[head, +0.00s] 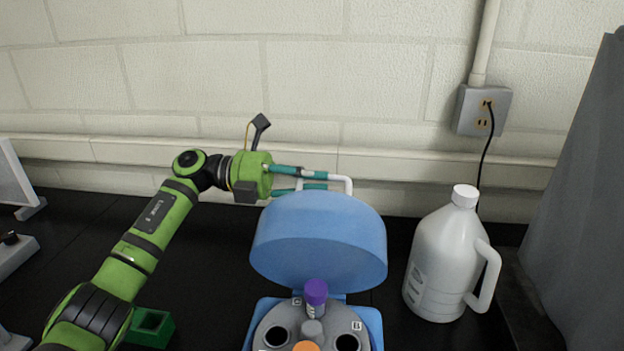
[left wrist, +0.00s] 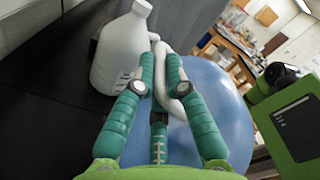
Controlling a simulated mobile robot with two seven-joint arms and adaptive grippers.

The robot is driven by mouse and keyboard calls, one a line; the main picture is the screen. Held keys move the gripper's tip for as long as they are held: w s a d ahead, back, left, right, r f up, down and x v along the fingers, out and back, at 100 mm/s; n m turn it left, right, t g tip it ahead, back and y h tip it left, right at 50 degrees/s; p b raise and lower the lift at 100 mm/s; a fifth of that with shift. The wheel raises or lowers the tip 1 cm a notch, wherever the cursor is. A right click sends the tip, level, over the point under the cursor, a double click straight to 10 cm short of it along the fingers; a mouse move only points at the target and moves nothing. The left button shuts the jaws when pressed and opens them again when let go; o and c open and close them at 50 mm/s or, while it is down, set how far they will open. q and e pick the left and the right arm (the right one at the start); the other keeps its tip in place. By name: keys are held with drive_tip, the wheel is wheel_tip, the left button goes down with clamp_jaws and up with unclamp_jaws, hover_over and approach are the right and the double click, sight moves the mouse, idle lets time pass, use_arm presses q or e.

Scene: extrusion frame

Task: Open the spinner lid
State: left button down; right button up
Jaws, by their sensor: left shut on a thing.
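The blue spinner (head: 262,309) stands at the bottom middle of the head view. Its rounded blue lid (head: 318,240) is raised above the rotor, and it also shows behind the fingers in the left wrist view (left wrist: 222,105). My left gripper (head: 315,180) is at the lid's upper far edge, its teal fingers shut on the white lid handle (head: 347,184). The handle also shows between the fingers in the left wrist view (left wrist: 183,92). The grey rotor (head: 350,325) is exposed, with a purple-capped tube (head: 316,292) and an orange cap (head: 306,346). My right gripper is not in view.
A white jug (head: 436,265) stands close to the right of the spinner. A green block (head: 149,327) lies on the black bench at the left. The wall with an outlet (head: 484,110) and cord is behind. A grey panel (head: 580,200) rises at the right.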

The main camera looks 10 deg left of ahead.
use_arm(q)
drive_tip(key=shift+w+a+r, duration=0.1)
drive_tip(key=shift+w+r, duration=0.2)
drive_tip(key=shift+r, duration=0.05)
drive_tip(key=c, duration=1.3)
unclamp_jaws()
drive_tip(key=shift+s+f, duration=0.15)
drive_tip(key=shift+s, duration=0.05)
drive_tip(key=shift+w+a+f, duration=0.1)
drive_tip(key=shift+w+a, duration=0.05)
drive_tip(key=shift+a, duration=0.35)
drive_tip(key=a, duration=1.1)
drive_tip(key=shift+s, duration=0.2)
